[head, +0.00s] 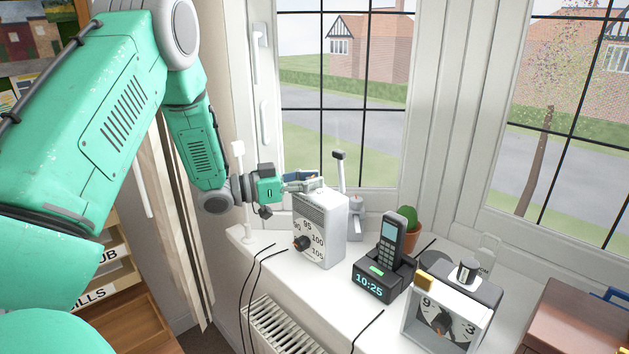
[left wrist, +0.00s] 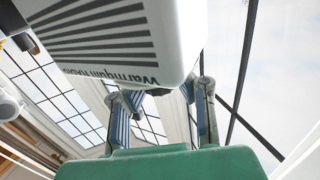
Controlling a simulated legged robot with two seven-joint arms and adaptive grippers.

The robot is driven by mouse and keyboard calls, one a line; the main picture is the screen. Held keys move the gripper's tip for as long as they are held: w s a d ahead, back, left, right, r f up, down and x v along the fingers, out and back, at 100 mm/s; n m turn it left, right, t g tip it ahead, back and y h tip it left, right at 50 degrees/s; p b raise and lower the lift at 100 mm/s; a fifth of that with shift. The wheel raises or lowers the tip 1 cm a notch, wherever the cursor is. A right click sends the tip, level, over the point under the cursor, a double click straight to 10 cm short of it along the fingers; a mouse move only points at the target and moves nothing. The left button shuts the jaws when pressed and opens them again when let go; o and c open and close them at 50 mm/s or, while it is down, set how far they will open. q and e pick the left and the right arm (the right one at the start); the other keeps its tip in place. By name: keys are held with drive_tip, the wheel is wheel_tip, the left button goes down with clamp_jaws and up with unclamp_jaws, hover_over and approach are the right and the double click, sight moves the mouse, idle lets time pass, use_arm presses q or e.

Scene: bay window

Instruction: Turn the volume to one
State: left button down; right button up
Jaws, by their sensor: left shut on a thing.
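A white radio (head: 321,228) stands upright on the windowsill, with a grille and a dark tuning knob (head: 301,243) over a dial marked around 90 to 105. My left gripper (head: 303,184) is at the top of the radio, its fingers shut on what looks like the volume knob there. In the left wrist view the radio (left wrist: 100,40) fills the top, and the two fingers stand either side of a dark piece under its edge. The knob's markings and pointer are hidden. My right gripper is not in view.
A black cordless phone (head: 390,243) stands in its dock (head: 370,284) right of the radio. A cactus pot (head: 412,236) and a white box with a clock-like dial (head: 437,325) are farther right. Cables hang over the sill's front.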

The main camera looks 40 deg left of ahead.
sight(310, 177)
use_arm(q)
drive_tip(key=shift+a+r, duration=0.15)
drive_tip(key=shift+r, duration=0.05)
drive_tip(key=c, duration=1.3)
unclamp_jaws()
drive_tip(key=shift+o, duration=0.2)
drive_tip(key=shift+s+a, duration=0.15)
drive_tip(key=shift+s, duration=0.05)
drive_tip(key=shift+f, duration=0.1)
drive_tip(key=shift+w, duration=0.1)
drive_tip(key=shift+w+r, duration=0.1)
drive_tip(key=shift+r, duration=0.25)
wheel_tip(310, 177, up, 8)
drive_tip(key=shift+r, duration=0.25)
drive_tip(key=shift+a+r, duration=0.2)
drive_tip(key=shift+r, duration=0.1)
